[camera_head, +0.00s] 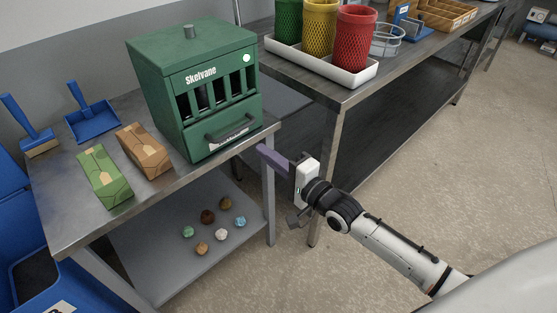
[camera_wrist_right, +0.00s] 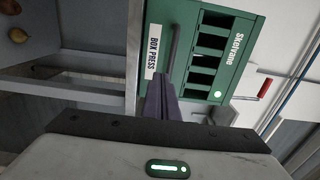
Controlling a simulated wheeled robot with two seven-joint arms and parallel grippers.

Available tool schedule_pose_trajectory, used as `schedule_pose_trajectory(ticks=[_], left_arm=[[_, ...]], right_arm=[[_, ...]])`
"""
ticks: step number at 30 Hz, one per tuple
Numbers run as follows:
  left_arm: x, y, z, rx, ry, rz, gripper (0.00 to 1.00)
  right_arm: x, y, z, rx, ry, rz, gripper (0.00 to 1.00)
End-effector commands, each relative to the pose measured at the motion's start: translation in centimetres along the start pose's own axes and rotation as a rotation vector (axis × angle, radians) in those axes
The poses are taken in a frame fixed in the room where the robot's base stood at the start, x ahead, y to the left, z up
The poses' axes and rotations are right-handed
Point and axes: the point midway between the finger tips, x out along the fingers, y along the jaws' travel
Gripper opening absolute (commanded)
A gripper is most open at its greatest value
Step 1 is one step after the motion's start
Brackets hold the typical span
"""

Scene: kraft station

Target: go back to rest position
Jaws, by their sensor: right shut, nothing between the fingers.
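My right gripper (camera_head: 262,150) reaches in from the lower right in the head view. Its purple fingers are shut and empty, pointing at the front right of the green box press (camera_head: 205,52), close to the table's right edge. In the wrist view my right gripper (camera_wrist_right: 164,90) shows its fingers together in front of the green press (camera_wrist_right: 222,50), overlapping its handle area. I cannot tell whether they touch the dark handle (camera_head: 230,129). My left gripper is not in view.
The metal table (camera_head: 85,213) bears a green carton (camera_head: 104,177), a brown carton (camera_head: 144,150), a blue dustpan (camera_head: 92,118) and a brush (camera_head: 30,125). Several crumpled balls lie on its lower shelf (camera_head: 160,267). A second table holds a white tray (camera_head: 315,72) with mesh cups.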

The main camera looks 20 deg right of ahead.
Motion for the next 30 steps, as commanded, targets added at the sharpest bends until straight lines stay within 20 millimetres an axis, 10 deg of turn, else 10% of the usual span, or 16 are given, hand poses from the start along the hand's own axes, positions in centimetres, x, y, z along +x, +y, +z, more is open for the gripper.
schedule_pose_trajectory(ticks=[16, 20, 30], left_arm=[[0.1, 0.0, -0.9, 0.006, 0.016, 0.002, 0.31], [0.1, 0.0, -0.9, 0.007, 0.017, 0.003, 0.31], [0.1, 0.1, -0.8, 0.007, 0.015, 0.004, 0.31]], right_arm=[[-4.0, 1.0, 0.6, -0.037, -0.001, 0.024, 0.0], [-6.5, 5.2, 2.9, -0.223, -0.018, 0.131, 0.0], [-20.3, 18.6, 11.0, -1.049, -0.314, 0.55, 0.0]])
